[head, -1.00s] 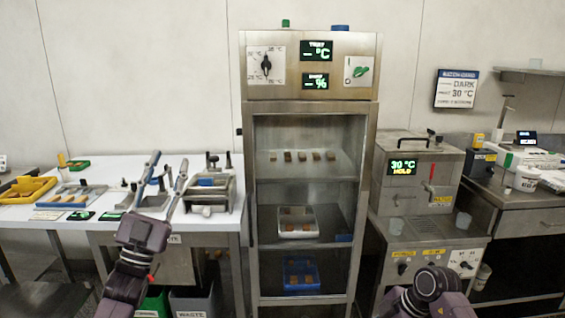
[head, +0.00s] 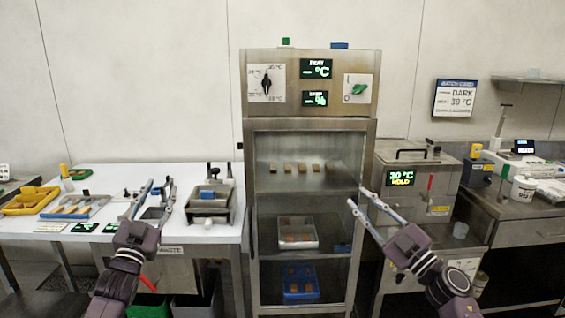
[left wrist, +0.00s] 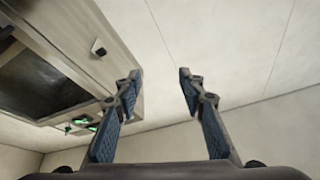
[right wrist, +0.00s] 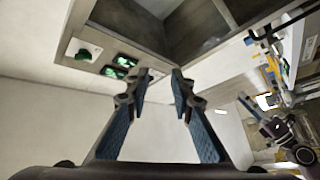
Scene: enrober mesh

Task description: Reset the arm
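My left gripper (head: 153,197) is raised in front of the white table at the left of the head view. Its two fingers stand apart with nothing between them, as the left wrist view (left wrist: 160,88) also shows. My right gripper (head: 361,199) is raised before the lower right edge of the cabinet, its fingers pointing up and left. In the right wrist view (right wrist: 157,88) its fingers are apart and empty. Both grippers appear clear of any object.
A steel cabinet (head: 310,124) with glazed shelves stands in the middle, holding brown pieces and trays. The white table (head: 110,180) at left carries a yellow tray (head: 30,200) and a steel box (head: 210,205). A steel heating unit (head: 415,180) stands right of the cabinet.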

